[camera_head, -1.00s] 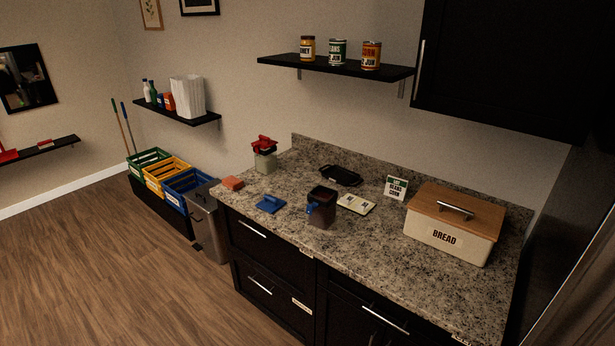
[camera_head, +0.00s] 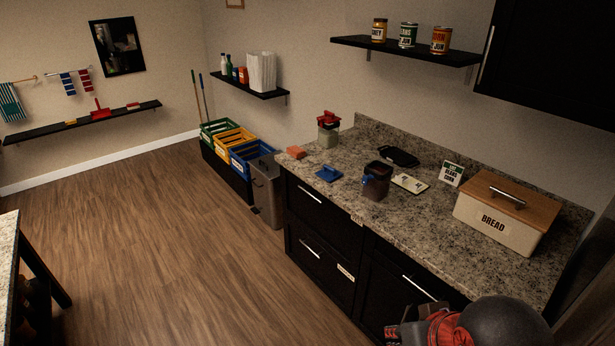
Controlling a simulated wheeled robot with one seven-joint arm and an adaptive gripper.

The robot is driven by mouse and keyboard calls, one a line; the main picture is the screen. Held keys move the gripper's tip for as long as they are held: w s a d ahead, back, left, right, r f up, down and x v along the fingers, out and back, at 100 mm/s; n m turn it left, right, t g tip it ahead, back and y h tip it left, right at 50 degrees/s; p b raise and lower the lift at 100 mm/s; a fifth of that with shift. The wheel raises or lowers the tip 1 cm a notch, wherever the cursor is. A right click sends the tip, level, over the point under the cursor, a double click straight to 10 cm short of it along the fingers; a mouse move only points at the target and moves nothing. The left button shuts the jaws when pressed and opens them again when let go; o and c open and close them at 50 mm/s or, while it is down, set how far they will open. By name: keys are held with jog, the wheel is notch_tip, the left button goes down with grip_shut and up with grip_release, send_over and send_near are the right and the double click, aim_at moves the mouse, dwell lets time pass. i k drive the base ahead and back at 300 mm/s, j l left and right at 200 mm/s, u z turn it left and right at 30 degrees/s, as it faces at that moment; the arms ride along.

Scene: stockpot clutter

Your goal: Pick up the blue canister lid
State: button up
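The blue canister lid (camera_head: 328,174) lies flat on the granite counter (camera_head: 420,214), near its front left edge, with a raised handle on top. A dark see-through canister (camera_head: 376,186) with a blue part on its side stands to its right. A pale canister with a red lid (camera_head: 328,130) stands behind the lid, near the wall. My gripper (camera_head: 408,334) shows only in part at the bottom right, in front of the drawers and well apart from the lid. Its fingers are too cut off and dark to judge.
An orange-red block (camera_head: 296,153) lies left of the lid. A black tray (camera_head: 400,157), a pale plate (camera_head: 410,183), a small sign (camera_head: 451,173) and a bread box (camera_head: 506,218) stand to the right. Open floor (camera_head: 170,250) lies at the left.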

aim_at(329, 174)
jog(key=i+j+z, duration=0.15)
jog(key=z, duration=0.95)
jog(key=i+j+z, duration=0.15)
jog(key=j+z, duration=0.25)
jog(key=j, duration=0.35)
jog(key=j+z, duration=0.35)
jog(key=j, duration=0.4)
jog(key=j+z, duration=0.4)
jog(key=j, duration=0.35)
jog(key=k+j, duration=0.1)
jog(key=j, duration=1.4)
